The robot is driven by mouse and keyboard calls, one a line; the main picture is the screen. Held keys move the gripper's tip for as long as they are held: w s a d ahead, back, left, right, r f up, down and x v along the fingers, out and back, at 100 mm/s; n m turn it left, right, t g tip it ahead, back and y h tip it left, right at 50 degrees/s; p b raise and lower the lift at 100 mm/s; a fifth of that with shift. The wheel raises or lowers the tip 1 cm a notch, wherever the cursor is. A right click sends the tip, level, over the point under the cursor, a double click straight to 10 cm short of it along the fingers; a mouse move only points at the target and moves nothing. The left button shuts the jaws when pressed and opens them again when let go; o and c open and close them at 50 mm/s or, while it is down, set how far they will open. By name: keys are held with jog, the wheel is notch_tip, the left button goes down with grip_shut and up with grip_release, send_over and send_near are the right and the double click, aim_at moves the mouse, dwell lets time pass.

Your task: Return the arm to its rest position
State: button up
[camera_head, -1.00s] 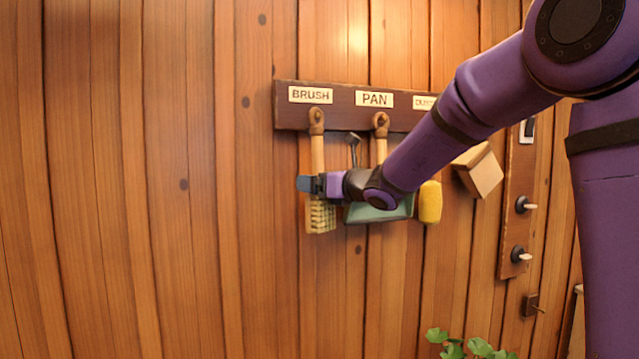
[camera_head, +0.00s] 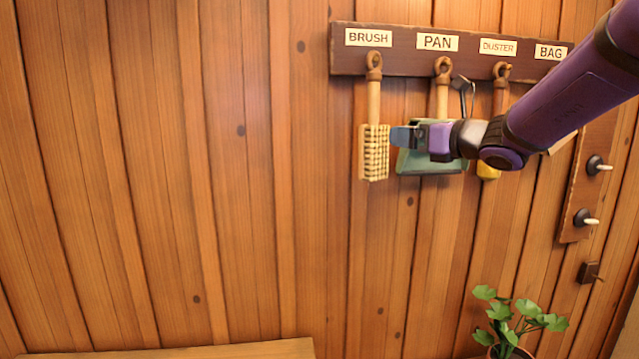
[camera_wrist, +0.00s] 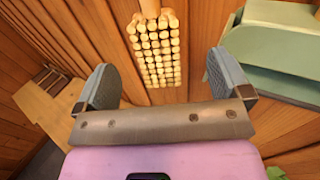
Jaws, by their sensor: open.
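My gripper (camera_head: 402,137) is in front of the plank wall, between the hanging brush and the green pan in the head view. In the wrist view my gripper (camera_wrist: 163,85) shows two grey fingers spread wide apart, with nothing held between them. The brush (camera_head: 374,150) hangs by its handle from the peg under the BRUSH label. Its bristle block (camera_wrist: 156,50) shows beyond the fingers in the wrist view; I cannot tell the exact gap. My purple arm reaches in from the right and hides part of the pan and the duster.
A dark rack board (camera_head: 400,60) carries labels for brush, pan, duster and bag. The green pan (camera_head: 415,162) hangs close beside my gripper. A switch panel (camera_head: 583,190) is at right, and a leafy plant (camera_head: 507,318) stands below. The wall at left is bare.

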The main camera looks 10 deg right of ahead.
jog(key=s+a+f+n+g, duration=0.3)
jog(key=s+a+n+g, duration=0.1)
jog(key=s+n, duration=0.45)
jog(key=s+a+f+n+g, duration=0.3)
jog(key=s+a+n+g, duration=0.1)
jog(key=s+n, duration=0.45)
jog(key=s+d+f+n+g+h, duration=0.1)
jog(key=s+d+f+n+h, duration=0.2)
jog(key=s+n, duration=0.3)
jog(key=s+d+f+n+g+h, duration=0.1)
jog(key=s+d+f+n+h, duration=0.2)
jog(key=s, duration=0.6)
jog(key=d+n+h, duration=0.2)
jog(key=n, duration=0.1)
jog(key=shift+d+f+n+h, duration=0.2)
jog(key=shift+d+n+h, duration=0.1)
jog(key=shift+d+h, duration=0.1)
